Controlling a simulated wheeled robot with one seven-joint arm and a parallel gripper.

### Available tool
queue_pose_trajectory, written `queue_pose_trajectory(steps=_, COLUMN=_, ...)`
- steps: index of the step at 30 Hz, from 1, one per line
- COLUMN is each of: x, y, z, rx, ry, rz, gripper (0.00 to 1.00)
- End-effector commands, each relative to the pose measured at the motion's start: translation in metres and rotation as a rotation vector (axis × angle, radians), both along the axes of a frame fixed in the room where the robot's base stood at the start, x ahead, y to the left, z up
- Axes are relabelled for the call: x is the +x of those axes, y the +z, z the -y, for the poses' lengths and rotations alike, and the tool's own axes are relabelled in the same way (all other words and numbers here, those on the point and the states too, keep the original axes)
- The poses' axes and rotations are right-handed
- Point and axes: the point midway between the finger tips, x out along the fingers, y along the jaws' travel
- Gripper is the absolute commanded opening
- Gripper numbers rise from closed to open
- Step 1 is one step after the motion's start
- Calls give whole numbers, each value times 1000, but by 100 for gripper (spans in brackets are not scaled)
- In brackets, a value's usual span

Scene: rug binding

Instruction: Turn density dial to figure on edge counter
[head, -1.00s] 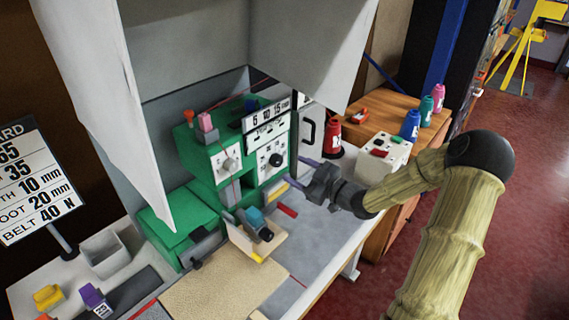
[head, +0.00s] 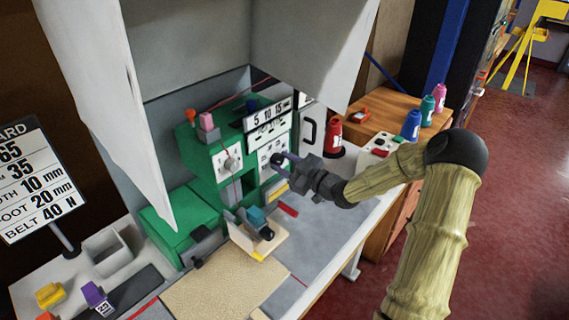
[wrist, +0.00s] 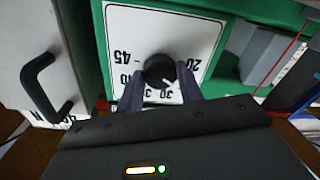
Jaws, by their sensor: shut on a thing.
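The density dial is a round black knob (wrist: 159,70) on a white face plate (wrist: 130,35) with numbers around it, upside down in the wrist view; 45, 40, 30 and 20 are legible. Its white mark points to the lower right, near the 30. My gripper (head: 281,160) reaches the green machine (head: 205,155) from the right. Its two purple-grey fingers stand either side of the knob and are shut on it. In the head view the fingers partly cover the dial.
A second dial (head: 229,160) sits to the left on the machine. A dark handle (wrist: 45,85) on a pale panel is close beside my gripper. A red cone (head: 332,134) and a white button box (head: 380,152) stand to the right. A sign (head: 35,185) stands at the left.

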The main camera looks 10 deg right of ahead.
Motion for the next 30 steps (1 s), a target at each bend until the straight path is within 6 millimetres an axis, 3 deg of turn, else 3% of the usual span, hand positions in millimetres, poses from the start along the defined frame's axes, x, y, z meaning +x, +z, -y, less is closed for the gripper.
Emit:
queue_pose_trajectory(steps=14, x=0, y=2, z=0, rx=100, ry=0, rz=-73, gripper=14)
queue_pose_trajectory(steps=30, x=1, y=2, z=-2, rx=432, ry=2, rz=-311, gripper=14)
